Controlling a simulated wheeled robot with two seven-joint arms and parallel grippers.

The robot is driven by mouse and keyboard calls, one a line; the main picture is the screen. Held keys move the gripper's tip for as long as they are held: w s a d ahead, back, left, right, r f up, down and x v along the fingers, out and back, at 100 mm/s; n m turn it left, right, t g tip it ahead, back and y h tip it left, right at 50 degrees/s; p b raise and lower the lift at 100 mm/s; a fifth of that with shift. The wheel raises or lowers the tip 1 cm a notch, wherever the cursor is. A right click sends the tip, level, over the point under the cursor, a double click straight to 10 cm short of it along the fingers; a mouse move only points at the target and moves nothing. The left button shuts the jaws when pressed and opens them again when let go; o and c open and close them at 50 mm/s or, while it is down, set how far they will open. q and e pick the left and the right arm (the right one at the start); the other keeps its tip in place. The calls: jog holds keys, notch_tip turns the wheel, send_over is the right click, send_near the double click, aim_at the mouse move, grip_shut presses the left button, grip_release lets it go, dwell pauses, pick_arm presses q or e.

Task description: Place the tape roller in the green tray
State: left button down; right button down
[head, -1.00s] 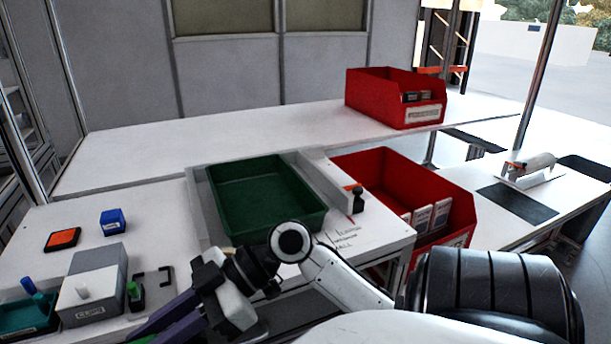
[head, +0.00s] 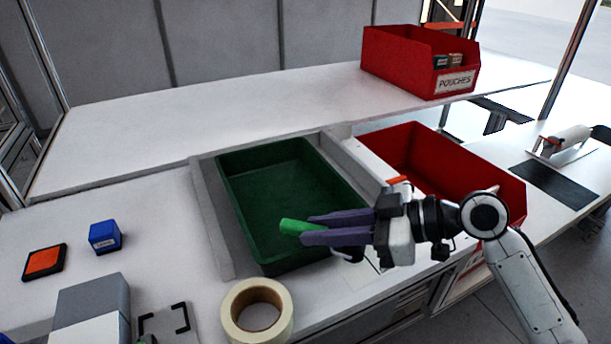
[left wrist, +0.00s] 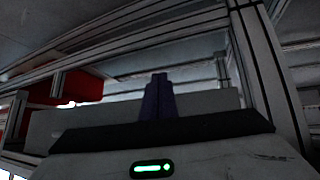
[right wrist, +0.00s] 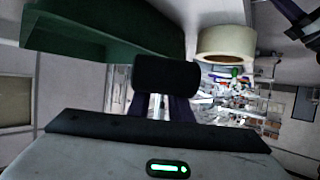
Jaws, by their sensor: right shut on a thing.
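The green tray (head: 235,215) stands empty on the bench in the head view; its side also shows in the right wrist view (right wrist: 90,35). My right gripper (head: 307,228) is shut on a green cylinder (head: 296,227) above the tray's front right part. In the right wrist view this cylinder (right wrist: 167,75) looks dark and lies across the fingertips. I cannot tell for sure whether it is the tape roller. A cream tape roll (head: 235,325) lies on the bench in front of the tray. My left gripper (left wrist: 158,78) shows only in its wrist view, fingers together and empty.
Grey rails (head: 210,225) flank the tray. A red bin (head: 495,180) is right of it; another red bin (head: 400,65) stands on the back bench. A blue box (head: 105,237), an orange pad (head: 44,262) and a grey box (head: 95,295) are at the left.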

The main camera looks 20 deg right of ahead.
jog(key=w+d+r+m+t+h, duration=0.1)
jog(key=w+r+m+t, duration=0.15)
jog(key=w, duration=0.55)
notch_tip(320, 180, up, 5)
jog(key=m+t+h+p, duration=0.1)
jog(key=m+h, duration=0.2)
send_over(316, 206)
jog(key=shift+n+h, duration=0.25)
jog(key=shift+h, duration=0.05)
notch_tip(316, 206, down, 10)
jog(key=shift+r+b, duration=0.25)
jog(key=shift+b, duration=0.2)
jog(key=shift+f, duration=0.55)
jog(key=c, duration=1.6)
grip_release()
jog(key=shift+f, duration=0.1)
